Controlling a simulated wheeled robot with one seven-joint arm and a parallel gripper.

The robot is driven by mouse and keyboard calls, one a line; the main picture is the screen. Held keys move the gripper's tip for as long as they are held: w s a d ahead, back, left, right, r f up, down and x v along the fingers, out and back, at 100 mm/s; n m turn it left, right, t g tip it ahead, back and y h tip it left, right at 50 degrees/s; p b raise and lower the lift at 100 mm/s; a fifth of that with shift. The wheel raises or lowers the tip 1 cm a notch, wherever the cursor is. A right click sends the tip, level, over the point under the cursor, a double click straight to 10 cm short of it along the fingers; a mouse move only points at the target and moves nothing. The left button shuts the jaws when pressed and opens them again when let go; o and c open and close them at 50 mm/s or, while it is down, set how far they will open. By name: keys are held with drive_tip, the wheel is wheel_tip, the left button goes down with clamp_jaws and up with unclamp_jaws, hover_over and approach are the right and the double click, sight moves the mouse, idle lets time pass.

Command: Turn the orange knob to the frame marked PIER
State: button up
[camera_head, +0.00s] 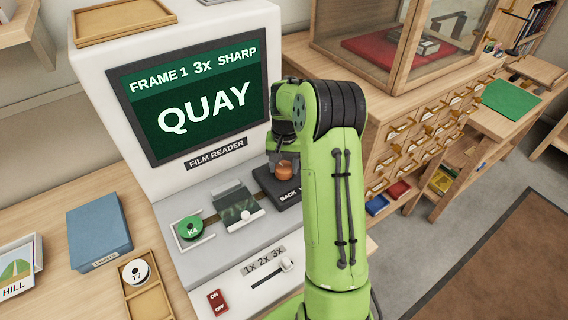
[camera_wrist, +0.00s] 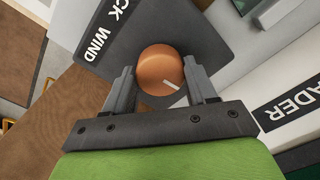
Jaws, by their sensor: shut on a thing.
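The orange knob (camera_head: 284,168) sits on a dark plate (camera_head: 262,184) lettered "BACK" on the film reader's deck. In the wrist view the knob (camera_wrist: 162,70) has a pale pointer line, and the plate (camera_wrist: 200,38) shows "CK" and "WIND". My gripper (camera_wrist: 160,82) is shut on the knob, one finger on each side. In the head view my gripper (camera_head: 283,150) comes down over the knob, and my arm hides part of the plate. The screen (camera_head: 200,95) reads "FRAME 1 3x SHARP" and "QUAY".
A green reel marked K4 (camera_head: 190,229) and a glass film gate (camera_head: 238,208) lie left of the knob. A zoom slider (camera_head: 286,265) and a red ON/OFF switch (camera_head: 217,302) are in front. A drawer cabinet (camera_head: 400,150) stands at right behind my arm.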

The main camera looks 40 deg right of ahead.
sight(285, 167)
drive_tip(key=m, duration=0.5)
drive_tip(key=shift+w, duration=0.1)
idle(0.5)
drive_tip(key=o, duration=1.1)
drive_tip(key=shift+c, duration=0.2)
wheel_tip(285, 167, up, 16)
drive_tip(key=p, duration=0.4)
drive_tip(key=shift+s, duration=0.2)
drive_tip(key=shift+f, duration=0.1)
